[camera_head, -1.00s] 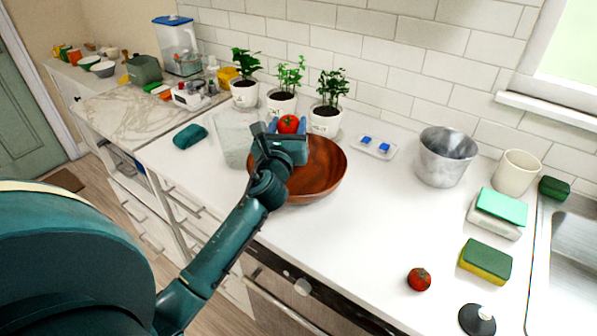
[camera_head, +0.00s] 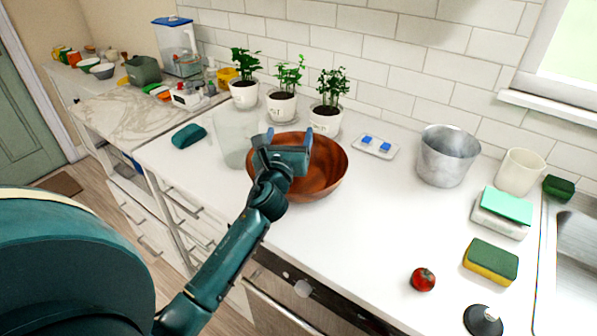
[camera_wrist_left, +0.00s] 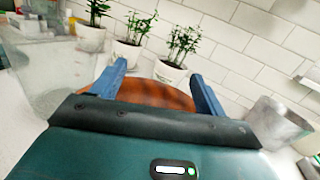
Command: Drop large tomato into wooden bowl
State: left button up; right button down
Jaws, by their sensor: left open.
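The wooden bowl (camera_head: 328,172) is wide and reddish brown and stands on the white counter below the potted plants. My left gripper (camera_head: 289,137) is over the bowl, with its fingers apart and empty. In the left wrist view the bowl (camera_wrist_left: 158,95) shows between and beyond the two blue fingers. No tomato shows in the gripper or in the visible part of the bowl; my gripper and arm hide much of its inside. One red tomato (camera_head: 423,279) lies on the counter at the front right, away from the gripper. My right gripper is not in view.
Several potted plants (camera_head: 282,105) stand behind the bowl. A clear container (camera_head: 232,140) stands close to its left. A metal pot (camera_head: 446,156), a cup (camera_head: 521,172), a scale (camera_head: 498,222) and a sponge (camera_head: 490,261) are on the right. The counter's middle is clear.

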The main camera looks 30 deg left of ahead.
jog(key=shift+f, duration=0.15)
pick_arm(q)
jog(key=shift+s, duration=0.1)
jog(key=b+v, duration=0.2)
jog(key=v, duration=1.1)
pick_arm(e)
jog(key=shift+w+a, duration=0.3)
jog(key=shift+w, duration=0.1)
pick_arm(q)
jog(key=shift+r, duration=0.1)
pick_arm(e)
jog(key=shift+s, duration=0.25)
